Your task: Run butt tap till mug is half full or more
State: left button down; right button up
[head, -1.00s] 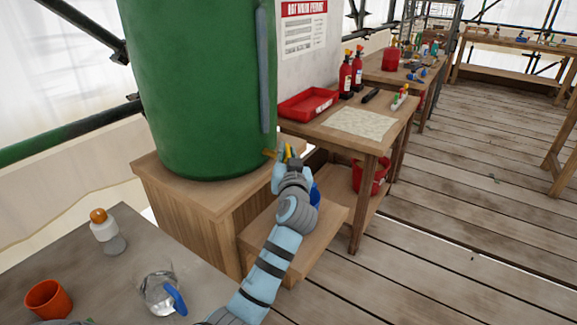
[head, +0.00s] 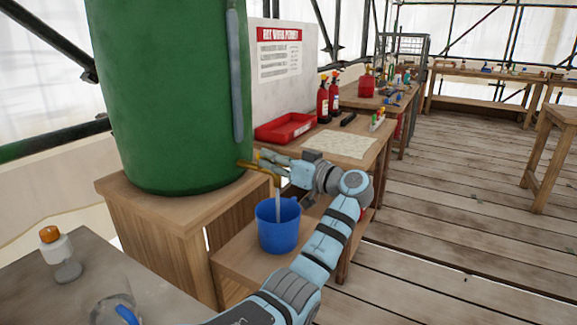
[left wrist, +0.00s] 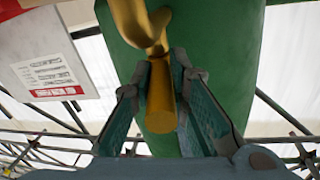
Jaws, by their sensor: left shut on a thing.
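The green butt (head: 172,95) stands on a wooden stand, with a brass tap (head: 262,171) low on its right side. My left gripper (head: 270,160) is at the tap. In the left wrist view its fingers (left wrist: 168,88) are closed on both sides of the brass tap lever (left wrist: 161,95). A pale stream of water (head: 278,203) falls from the spout into the blue mug (head: 278,232), which stands upright on the low shelf below. The water level inside the mug cannot be made out. My right gripper is not in view.
A grey table (head: 50,300) at front left holds a bottle with an orange cap (head: 57,255) and a clear jug with a blue handle (head: 112,308). A bench behind carries a red tray (head: 285,128) and red extinguishers (head: 323,100). Open plank floor lies right.

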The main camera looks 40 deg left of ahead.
pick_arm(q)
jog(key=shift+g, duration=0.3)
jog(key=c, duration=1.5)
grip_release()
jog(key=shift+a+f, duration=0.1)
jog(key=shift+a, duration=0.05)
jog(key=shift+c, duration=0.2)
jog(key=w+d, duration=0.1)
jog(key=d, duration=1.1)
jog(key=shift+w+d, duration=0.1)
